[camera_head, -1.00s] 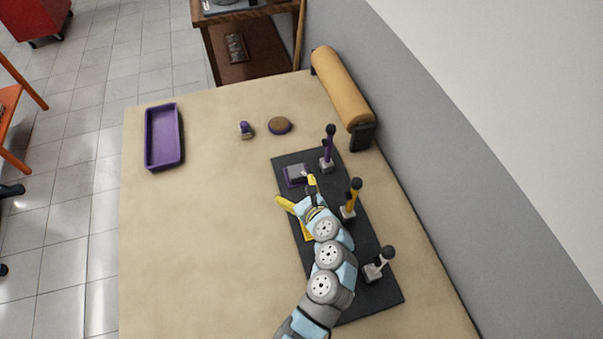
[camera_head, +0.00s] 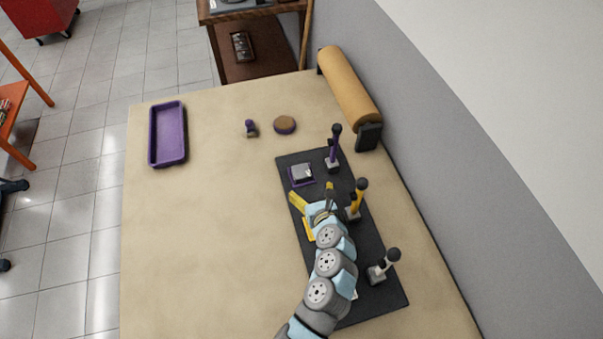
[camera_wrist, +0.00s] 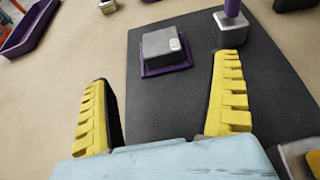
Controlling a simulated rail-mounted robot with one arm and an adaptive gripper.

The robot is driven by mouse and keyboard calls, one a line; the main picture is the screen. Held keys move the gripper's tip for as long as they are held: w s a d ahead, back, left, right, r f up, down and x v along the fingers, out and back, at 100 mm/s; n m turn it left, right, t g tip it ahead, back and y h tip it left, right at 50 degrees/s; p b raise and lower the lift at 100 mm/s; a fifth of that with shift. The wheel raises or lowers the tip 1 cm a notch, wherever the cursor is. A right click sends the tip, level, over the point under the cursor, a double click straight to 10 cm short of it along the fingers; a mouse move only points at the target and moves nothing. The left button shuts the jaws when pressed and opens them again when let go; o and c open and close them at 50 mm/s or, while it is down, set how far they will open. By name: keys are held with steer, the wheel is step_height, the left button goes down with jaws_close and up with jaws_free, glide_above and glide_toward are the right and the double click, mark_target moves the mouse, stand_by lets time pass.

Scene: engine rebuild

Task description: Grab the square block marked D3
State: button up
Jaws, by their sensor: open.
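A grey square block (camera_head: 301,172) sits in a purple square frame (camera_head: 302,183) at the far left part of the dark board (camera_head: 335,178). In the wrist view the block (camera_wrist: 160,45) stands ahead of my fingers, with small marks on its side that I cannot read. My gripper (camera_head: 314,193) has yellow fingers, spread open and empty; in the wrist view the gripper (camera_wrist: 165,112) has bare board between its fingers. It is over the board, short of the block and apart from it. The near part of the board is partly hidden by my arm.
A purple-handled lever (camera_head: 334,148) stands right of the block, a yellow lever (camera_head: 358,198) beside my gripper, and a grey lever (camera_head: 382,266) nearer. A purple tray (camera_head: 167,134), a small stamp-like piece (camera_head: 251,129) and a round brown disc (camera_head: 285,124) lie on the table.

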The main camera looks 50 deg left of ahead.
mark_target(302, 171)
steer(key=x, duration=0.6)
steer(key=shift+b, duration=0.4)
steer(key=shift+w+a+f, duration=0.15)
steer(key=shift+a+f, duration=0.05)
steer(key=shift+a, duration=0.2)
steer(key=shift+b+x, duration=0.8)
steer(key=shift+x, duration=1.5)
steer(key=shift+w, duration=0.1)
steer(key=c, duration=1.4)
steer(key=shift+o, duration=0.2)
steer(key=shift+r, duration=0.15)
